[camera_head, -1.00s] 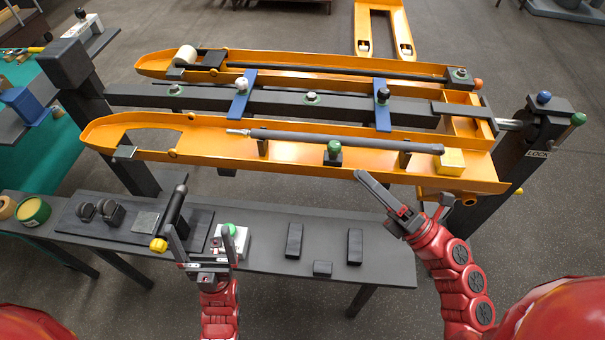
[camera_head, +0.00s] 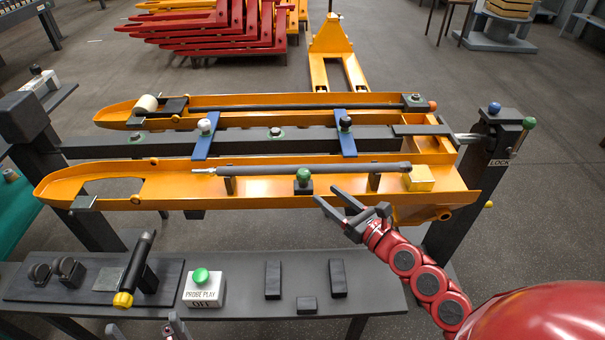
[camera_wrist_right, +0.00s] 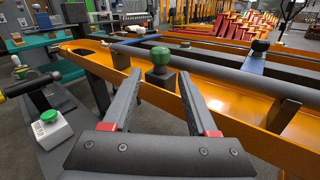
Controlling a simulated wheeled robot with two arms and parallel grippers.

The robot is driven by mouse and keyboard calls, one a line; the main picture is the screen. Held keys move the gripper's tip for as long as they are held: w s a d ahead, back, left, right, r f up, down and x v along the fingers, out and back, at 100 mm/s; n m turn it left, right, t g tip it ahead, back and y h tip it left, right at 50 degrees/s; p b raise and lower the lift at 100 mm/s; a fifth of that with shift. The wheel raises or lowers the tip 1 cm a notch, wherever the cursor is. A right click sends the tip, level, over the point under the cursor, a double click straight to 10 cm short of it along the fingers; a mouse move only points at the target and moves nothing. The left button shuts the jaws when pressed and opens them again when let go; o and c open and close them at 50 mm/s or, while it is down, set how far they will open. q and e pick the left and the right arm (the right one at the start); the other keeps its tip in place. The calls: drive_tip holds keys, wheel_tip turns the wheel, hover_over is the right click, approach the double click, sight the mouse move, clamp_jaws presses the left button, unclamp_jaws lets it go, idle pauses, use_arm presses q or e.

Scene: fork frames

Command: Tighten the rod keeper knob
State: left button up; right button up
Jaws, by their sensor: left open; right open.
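The green rod keeper knob (camera_head: 304,175) stands on a dark block at the near edge of the front orange fork (camera_head: 262,190). A long grey rod (camera_head: 340,170) lies along the fork, behind the knob. My right gripper (camera_head: 329,197) is open and empty, just in front of the knob and slightly right of it. In the right wrist view the knob (camera_wrist_right: 160,57) shows beyond and between the fingertips (camera_wrist_right: 160,82), apart from them. My left gripper (camera_head: 145,327) is open at the bottom edge, mostly cut off.
The dark bench (camera_head: 370,290) in front holds a yellow-ended black tool (camera_head: 137,268), a white probe-play box (camera_head: 204,290) with a green button, and several dark blocks. A yellow block (camera_head: 419,178) sits at the fork's right end. A locking post (camera_head: 490,150) stands at right.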

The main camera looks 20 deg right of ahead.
sight(309, 179)
drive_tip(key=p+x, duration=0.1)
drive_tip(key=x, duration=0.7)
drive_tip(key=shift+w+r, duration=0.15)
drive_tip(key=shift+w, duration=0.1)
drive_tip(key=shift+p+x, duration=0.3)
drive_tip(key=shift+x, duration=0.6)
